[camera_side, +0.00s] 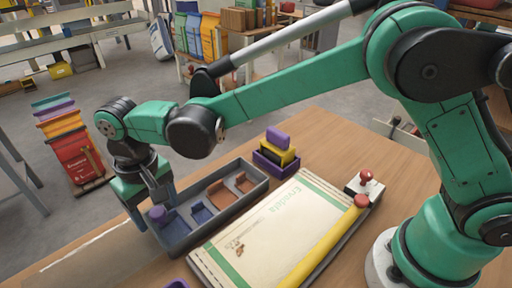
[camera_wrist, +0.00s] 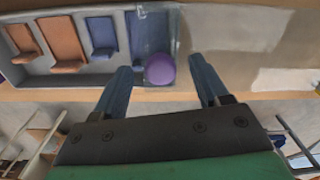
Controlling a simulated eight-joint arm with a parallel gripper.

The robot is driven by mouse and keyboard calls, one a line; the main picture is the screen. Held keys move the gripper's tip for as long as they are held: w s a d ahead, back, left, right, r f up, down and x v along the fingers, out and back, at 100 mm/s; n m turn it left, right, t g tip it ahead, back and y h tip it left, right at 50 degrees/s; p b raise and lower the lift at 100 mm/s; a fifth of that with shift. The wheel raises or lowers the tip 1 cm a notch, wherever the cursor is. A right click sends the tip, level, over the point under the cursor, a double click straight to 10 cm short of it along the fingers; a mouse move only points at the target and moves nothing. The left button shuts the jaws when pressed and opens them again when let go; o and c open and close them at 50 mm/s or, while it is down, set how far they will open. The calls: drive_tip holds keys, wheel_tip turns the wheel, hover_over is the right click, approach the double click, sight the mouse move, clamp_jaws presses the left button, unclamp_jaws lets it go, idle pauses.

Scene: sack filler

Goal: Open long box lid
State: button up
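A long grey box (camera_side: 185,240) lies on the wooden table, with blue and brown pieces in its compartments; it also shows in the wrist view (camera_wrist: 97,78). A round purple knob (camera_wrist: 160,69) is at one end of it, and shows in the side view (camera_side: 158,214). A pale, see-through-looking panel (camera_side: 95,258) extends from that end; I cannot tell whether it is the lid. My gripper (camera_wrist: 162,65) is open, its dark blue fingers on either side of the knob in the wrist view, with visible gaps. In the side view my gripper (camera_side: 157,198) is just over that end.
A flat printed sack (camera_side: 275,225) with a yellow bar (camera_side: 325,248) lies right of the box. A red-knobbed device (camera_side: 365,183) stands at its far corner. A small purple and yellow stack (camera_side: 277,155) stands behind the box. Stacked coloured sacks (camera_side: 70,150) are on the floor at left.

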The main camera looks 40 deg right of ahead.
drive_tip(key=shift+r, duration=2.8)
drive_tip(key=shift+d, duration=0.1)
drive_tip(key=s+d+r+m+t+y, duration=0.1)
drive_tip(key=d+r+t, duration=0.3)
drive_tip(key=d, duration=0.8)
drive_tip(key=s+d+f+t, duration=0.1)
drive_tip(key=s+d, duration=0.2)
drive_tip(key=d, duration=0.3)
drive_tip(key=s+d+f+m+t+h, duration=0.1)
drive_tip(key=s+d+t, duration=0.1)
drive_tip(key=s+d, duration=0.2)
drive_tip(key=shift+d, duration=0.85)
